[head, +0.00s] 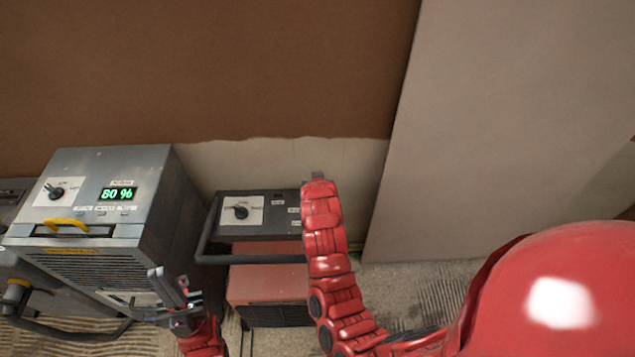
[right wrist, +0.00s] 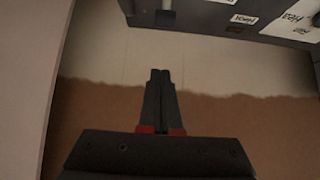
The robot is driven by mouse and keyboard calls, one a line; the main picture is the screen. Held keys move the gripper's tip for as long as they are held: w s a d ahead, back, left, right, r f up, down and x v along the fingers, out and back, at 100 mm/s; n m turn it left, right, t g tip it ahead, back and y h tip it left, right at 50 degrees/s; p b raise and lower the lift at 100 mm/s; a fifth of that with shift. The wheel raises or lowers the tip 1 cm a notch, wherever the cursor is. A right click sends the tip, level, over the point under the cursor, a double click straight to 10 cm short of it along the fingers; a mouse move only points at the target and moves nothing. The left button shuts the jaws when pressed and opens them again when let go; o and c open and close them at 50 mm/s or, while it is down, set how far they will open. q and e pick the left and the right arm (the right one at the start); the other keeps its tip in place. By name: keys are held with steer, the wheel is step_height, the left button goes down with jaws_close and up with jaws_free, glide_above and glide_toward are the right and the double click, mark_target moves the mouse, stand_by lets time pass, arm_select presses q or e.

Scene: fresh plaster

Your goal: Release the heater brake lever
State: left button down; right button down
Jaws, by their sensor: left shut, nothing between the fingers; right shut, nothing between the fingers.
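The likely heater is a red unit (head: 268,283) with a dark top panel (head: 275,213), a dial and small labels, in the middle of the head view. A dark tubular handle (head: 250,259) runs across its front. I cannot make out a brake lever on it. My left gripper (head: 168,284) is shut and empty, left of the red unit and in front of the grey machine. My right forearm covers the red unit's right side. In the right wrist view my right gripper (right wrist: 160,76) is shut and empty, below a dark panel edge (right wrist: 240,18) with white labels.
A grey machine (head: 170,205) with a green "80 %" display (head: 117,194), a dial and a yellow handle (head: 65,223) stands at left. A yellow-ended part (head: 16,291) shows at lower left. Behind is a brown and pale wall (head: 220,65); a light board (head: 500,120) stands at right.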

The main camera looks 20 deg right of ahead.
steer(key=p+x, duration=0.1)
steer(key=x, duration=0.4)
steer(key=shift+w+p, duration=0.1)
steer(key=shift+p, duration=0.2)
steer(key=s+p, duration=0.1)
steer(key=s+f, duration=0.1)
steer(key=shift+s+a+f+p, duration=0.1)
steer(key=shift+s+a+p, duration=0.15)
steer(key=shift+a+p, duration=0.1)
steer(key=shift+s+a+f, duration=0.15)
steer(key=shift+s, duration=0.35)
steer(key=shift+f, duration=0.15)
steer(key=shift+s+a+f+b, duration=0.1)
steer(key=shift+s+f+b, duration=0.15)
steer(key=shift+b, duration=0.25)
steer(key=shift+s+r+t+b, duration=0.2)
steer(key=shift+r+t+b, duration=0.1)
steer(key=shift+t+b, duration=0.4)
steer(key=shift+s+a+b, duration=0.15)
steer(key=shift+s+b, duration=0.1)
steer(key=shift+b, duration=0.25)
